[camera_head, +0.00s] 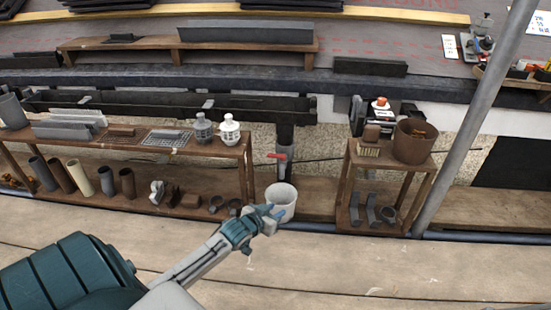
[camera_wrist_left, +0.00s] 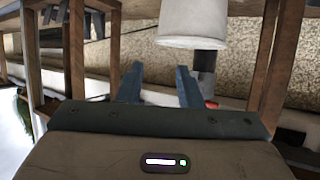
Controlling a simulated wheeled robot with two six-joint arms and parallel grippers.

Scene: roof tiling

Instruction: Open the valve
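The valve shows as a red lever (camera_head: 277,156) on a dark vertical downpipe (camera_head: 286,135) below the gutter. In the left wrist view, which looks upside down, part of the red lever (camera_wrist_left: 211,104) peeks out beside the right-hand finger, with the dark pipe (camera_wrist_left: 206,66) behind. A white bucket (camera_head: 282,198) stands below the pipe; it also shows in the left wrist view (camera_wrist_left: 193,25). My left gripper (camera_head: 272,214) is in front of the bucket and lower than the lever in the head view. Its blue fingers (camera_wrist_left: 160,84) are apart with nothing between them. My right gripper is out of view.
A wooden bench (camera_head: 248,150) with vents and pipe pieces stands left of the bucket. A small wooden stand (camera_head: 345,185) with a brown pot (camera_head: 414,141) stands to the right. A grey pole (camera_head: 480,110) slants at the right. The plank floor in front is clear.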

